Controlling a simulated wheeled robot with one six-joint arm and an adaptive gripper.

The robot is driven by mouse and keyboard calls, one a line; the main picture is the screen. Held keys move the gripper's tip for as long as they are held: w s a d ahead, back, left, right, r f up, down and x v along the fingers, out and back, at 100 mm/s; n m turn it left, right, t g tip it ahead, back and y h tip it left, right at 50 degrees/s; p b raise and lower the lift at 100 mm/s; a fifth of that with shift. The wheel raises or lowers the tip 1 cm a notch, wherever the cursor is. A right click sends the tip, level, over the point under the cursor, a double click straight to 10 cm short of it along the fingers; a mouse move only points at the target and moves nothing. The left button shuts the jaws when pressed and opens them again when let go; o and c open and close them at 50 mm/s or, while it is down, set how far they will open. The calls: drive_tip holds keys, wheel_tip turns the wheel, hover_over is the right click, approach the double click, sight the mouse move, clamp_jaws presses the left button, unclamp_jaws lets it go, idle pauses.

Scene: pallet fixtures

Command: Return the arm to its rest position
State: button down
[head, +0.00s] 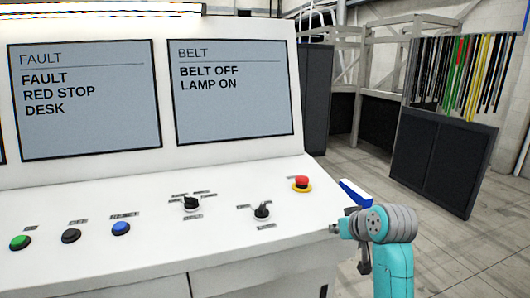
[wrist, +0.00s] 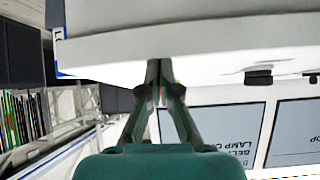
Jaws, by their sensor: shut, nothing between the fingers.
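My arm, with a turquoise link and a grey joint, stands at the lower right of the head view. My gripper (wrist: 158,70) shows in the wrist view with its two dark fingers brought together and nothing between them. In the wrist view it points at the pale desk, which appears upside down; I cannot tell whether the tips touch it. In the head view the arm is beside the right end of the white control desk (head: 150,245), and the fingers are hard to make out there.
The desk carries a red button (head: 301,183), a green button (head: 20,242), a black button (head: 71,236), a blue button (head: 121,228) and two black knobs. The left screen (head: 85,130) reads FAULT RED STOP DESK; the right (head: 235,115) reads BELT OFF LAMP ON. Open floor (head: 455,250) lies right.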

drive_tip(key=s+f+m+t+h, duration=0.1)
drive_tip(key=s+f, duration=0.7)
drive_tip(key=f, duration=0.4)
drive_tip(key=s+f+m+t, duration=0.1)
drive_tip(key=s+f, duration=0.7)
drive_tip(key=f, duration=0.4)
drive_tip(key=s+a+f, duration=0.1)
drive_tip(key=s+f, duration=0.3)
drive_tip(key=s, duration=0.6)
drive_tip(key=s+f+t+h, duration=0.1)
drive_tip(key=s+f, duration=0.1)
drive_tip(key=s, duration=0.9)
drive_tip(key=s+r+t, duration=0.1)
drive_tip(key=s+r, duration=0.4)
drive_tip(key=s, duration=0.6)
drive_tip(key=s+r+t, duration=0.1)
drive_tip(key=s+r, duration=0.4)
drive_tip(key=s, duration=0.6)
drive_tip(key=shift+s+r+h, duration=0.15)
drive_tip(key=shift+r+h, duration=0.15)
drive_tip(key=shift+r, duration=0.1)
